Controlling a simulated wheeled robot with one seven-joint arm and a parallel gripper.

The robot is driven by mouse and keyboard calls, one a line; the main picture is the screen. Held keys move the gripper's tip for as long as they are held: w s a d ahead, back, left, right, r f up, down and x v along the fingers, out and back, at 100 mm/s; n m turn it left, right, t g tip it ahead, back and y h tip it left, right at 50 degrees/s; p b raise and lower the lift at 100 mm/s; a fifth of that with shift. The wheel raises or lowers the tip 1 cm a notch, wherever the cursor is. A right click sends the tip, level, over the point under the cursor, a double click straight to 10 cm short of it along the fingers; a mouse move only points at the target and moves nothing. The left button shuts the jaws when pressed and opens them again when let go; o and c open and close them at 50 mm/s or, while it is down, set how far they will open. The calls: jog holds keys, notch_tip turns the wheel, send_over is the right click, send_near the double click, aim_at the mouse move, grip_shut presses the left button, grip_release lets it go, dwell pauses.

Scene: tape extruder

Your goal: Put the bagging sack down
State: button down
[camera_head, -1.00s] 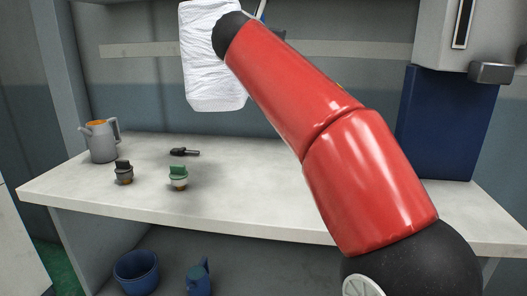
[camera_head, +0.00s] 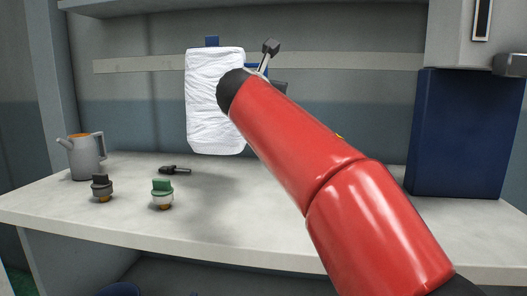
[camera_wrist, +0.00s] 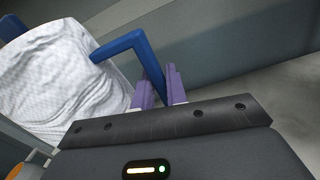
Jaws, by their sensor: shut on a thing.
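The bagging sack (camera_head: 213,112) is a white, wrinkled, padded-looking block held up above the workbench, with a bit of blue (camera_head: 212,42) showing at its top. In the wrist view the sack (camera_wrist: 50,75) fills the left side, with a blue angled handle (camera_wrist: 130,45) running from it. My gripper (camera_wrist: 161,88) has purple fingers shut on that handle. In the head view my red arm hides the fingers. The sack hangs clear of the bench top (camera_head: 240,210).
A grey jug (camera_head: 86,157) stands at the bench's left end. Near it are a grey-topped knob (camera_head: 102,187), a green-topped knob (camera_head: 162,192) and a small black tool (camera_head: 174,170). A dark blue panel (camera_head: 467,135) stands at the right. The middle of the bench is clear.

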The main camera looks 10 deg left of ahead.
notch_tip(320, 180, down, 9)
jog(key=b, duration=0.4)
jog(key=shift+f, duration=0.3)
jog(key=c, duration=1.4)
grip_release()
jog(key=shift+f, duration=0.1)
jog(key=s+b, duration=0.1)
jog(key=s, duration=1.1)
jog(key=shift+a, duration=0.2)
jog(key=shift+s, duration=0.1)
